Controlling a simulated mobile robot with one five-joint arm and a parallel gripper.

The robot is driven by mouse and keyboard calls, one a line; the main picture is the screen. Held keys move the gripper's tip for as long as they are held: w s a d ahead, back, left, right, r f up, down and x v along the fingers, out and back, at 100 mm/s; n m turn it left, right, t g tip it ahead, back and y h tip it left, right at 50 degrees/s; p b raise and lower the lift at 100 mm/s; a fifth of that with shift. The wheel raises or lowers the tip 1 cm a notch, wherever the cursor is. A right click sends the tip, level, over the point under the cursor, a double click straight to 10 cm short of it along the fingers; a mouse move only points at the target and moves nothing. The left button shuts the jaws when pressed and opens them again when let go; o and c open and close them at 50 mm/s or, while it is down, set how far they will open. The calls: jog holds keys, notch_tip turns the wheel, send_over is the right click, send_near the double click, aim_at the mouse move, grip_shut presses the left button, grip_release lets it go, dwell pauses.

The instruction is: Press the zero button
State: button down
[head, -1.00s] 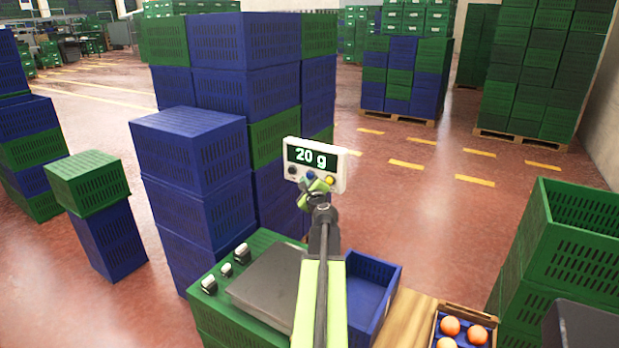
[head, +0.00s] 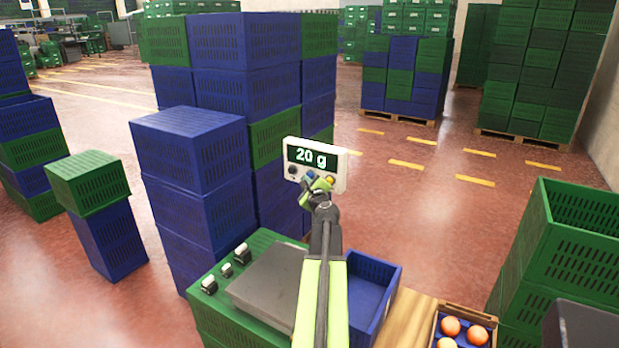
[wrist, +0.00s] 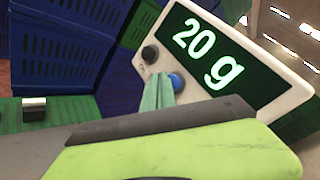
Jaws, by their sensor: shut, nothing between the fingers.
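The scale's white display box (head: 341,172) reads "20 g" in the head view, and its dark screen (wrist: 215,50) fills the upper right of the wrist view. Below the screen sit a black knob (wrist: 150,53), a blue button (wrist: 178,82) and, in the head view, a yellow button (head: 330,180). I cannot read which one is the zero button. My gripper (head: 318,184) is shut and empty in front of the button row. In the wrist view its green fingertips (wrist: 160,78) overlap the left of the blue button; I cannot tell whether they touch it.
The grey weighing plate (head: 268,283) lies below on a green crate, with several small black-and-white items (head: 226,269) beside it. An empty blue crate (head: 370,290) is right of the plate. A box of oranges (head: 450,327) is at lower right. Tall blue crates (head: 195,170) stand left.

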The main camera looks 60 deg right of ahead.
jog(key=shift+d, duration=0.5)
dwell(0.3)
jog(key=shift+a, duration=0.95)
jog(key=shift+a, duration=0.1)
jog(key=a, duration=0.4)
jog(key=shift+a, duration=0.4)
dwell(0.5)
